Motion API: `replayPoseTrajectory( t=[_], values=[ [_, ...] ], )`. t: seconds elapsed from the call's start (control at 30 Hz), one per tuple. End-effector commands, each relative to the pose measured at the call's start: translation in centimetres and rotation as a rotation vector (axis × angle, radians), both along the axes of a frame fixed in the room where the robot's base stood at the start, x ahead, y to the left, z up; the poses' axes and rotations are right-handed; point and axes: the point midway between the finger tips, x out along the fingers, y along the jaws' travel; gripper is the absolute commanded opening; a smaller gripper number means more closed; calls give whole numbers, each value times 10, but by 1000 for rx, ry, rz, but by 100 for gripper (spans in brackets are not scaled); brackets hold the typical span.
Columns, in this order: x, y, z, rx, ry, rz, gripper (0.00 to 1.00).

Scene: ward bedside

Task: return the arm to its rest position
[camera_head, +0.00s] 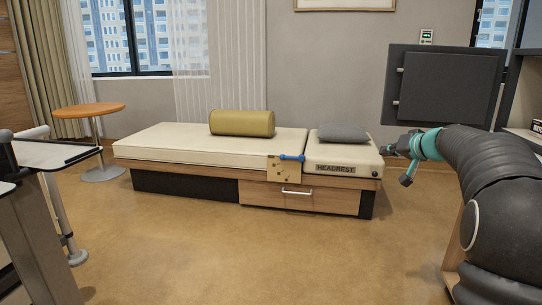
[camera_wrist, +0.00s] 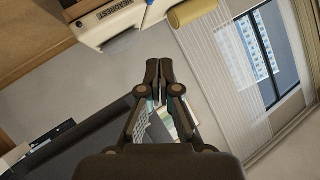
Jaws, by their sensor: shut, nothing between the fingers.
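My gripper (camera_head: 386,150) is at the right of the head view, at the end of my dark arm. It hangs in the air beside the headrest end of the bed, in front of the dark panel. In the wrist view my gripper (camera_wrist: 159,66) points up the picture. Its two fingertips are together and nothing shows between them. My arm bends in from the right edge of the head view, and its lower part is cut off by the frame.
A dark panel (camera_head: 440,85) stands close behind my gripper. A round table (camera_head: 90,109) is at left. The front floor is clear.

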Motion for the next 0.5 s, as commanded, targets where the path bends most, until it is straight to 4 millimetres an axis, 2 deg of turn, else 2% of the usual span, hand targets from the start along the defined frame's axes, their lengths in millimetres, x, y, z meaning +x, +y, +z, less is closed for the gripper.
replayPoseTrajectory(
  t=[0.1,0.17,0.2,0.3,0.5],
  values=[
    [-49,32,-33,33,195,-8,0],
    [-79,50,-49,37,292,-15,0],
    [-100,61,-57,32,353,-22,0],
    [-153,86,-74,7,485,-37,0],
    [-256,123,-94,-98,666,-63,0]
  ],
)
